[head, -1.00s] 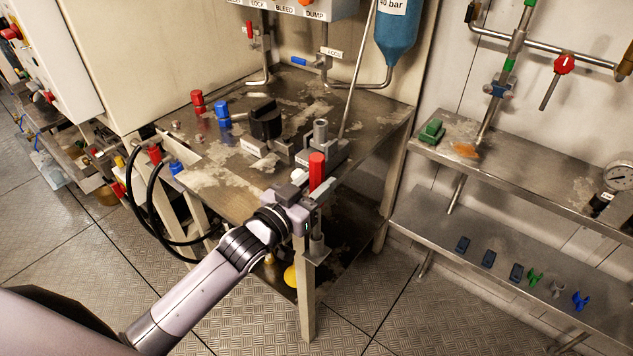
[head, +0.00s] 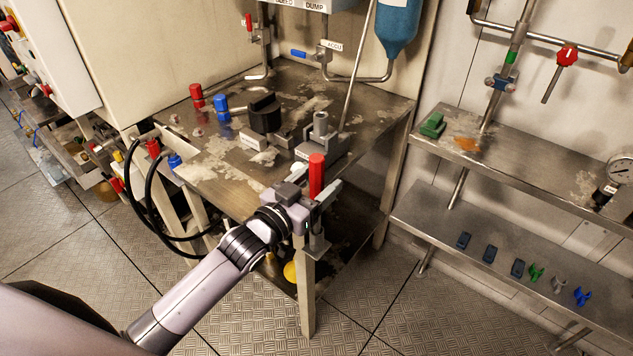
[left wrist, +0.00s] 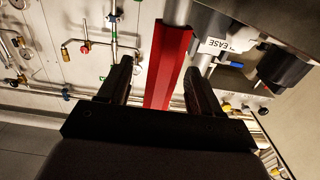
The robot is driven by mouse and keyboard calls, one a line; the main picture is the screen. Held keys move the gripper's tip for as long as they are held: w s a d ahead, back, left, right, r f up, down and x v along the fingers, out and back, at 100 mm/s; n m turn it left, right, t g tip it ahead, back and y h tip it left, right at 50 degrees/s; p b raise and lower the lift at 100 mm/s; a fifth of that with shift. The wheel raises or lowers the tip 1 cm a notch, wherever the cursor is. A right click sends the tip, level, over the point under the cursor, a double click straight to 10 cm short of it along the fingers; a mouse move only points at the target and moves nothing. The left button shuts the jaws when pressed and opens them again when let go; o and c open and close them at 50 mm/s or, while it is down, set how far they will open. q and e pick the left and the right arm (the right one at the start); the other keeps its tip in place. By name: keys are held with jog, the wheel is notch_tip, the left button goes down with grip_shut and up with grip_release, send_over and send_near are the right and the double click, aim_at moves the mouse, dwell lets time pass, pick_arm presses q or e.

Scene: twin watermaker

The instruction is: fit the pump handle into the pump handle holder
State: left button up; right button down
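The pump handle (head: 317,175) has a red grip and stands near the front corner of the metal table. A grey rod shows below it, at a grey bracket (head: 317,246) by the table leg. Which part is the pump handle holder I cannot tell. A grey upright socket (head: 320,124) on a block stands just behind the handle. My left gripper (head: 318,192) is at the red grip with its fingers on either side. In the left wrist view the red grip (left wrist: 168,65) runs between the fingers (left wrist: 160,85), with gaps visible beside it. My right gripper is out of view.
The metal table (head: 225,175) carries a black knob (head: 265,113) and red and blue caps behind the gripper. Black hoses (head: 150,205) loop at its left. A shelf (head: 550,165) at right holds a green block (head: 432,125). Floor in front is clear.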

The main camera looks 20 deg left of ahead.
pick_arm(q)
jog(key=shift+s+f, duration=0.1)
jog(key=shift+s+a, duration=0.15)
jog(key=shift+s, duration=0.15)
jog(key=shift+v, duration=3.15)
jog(key=shift+s, duration=0.1)
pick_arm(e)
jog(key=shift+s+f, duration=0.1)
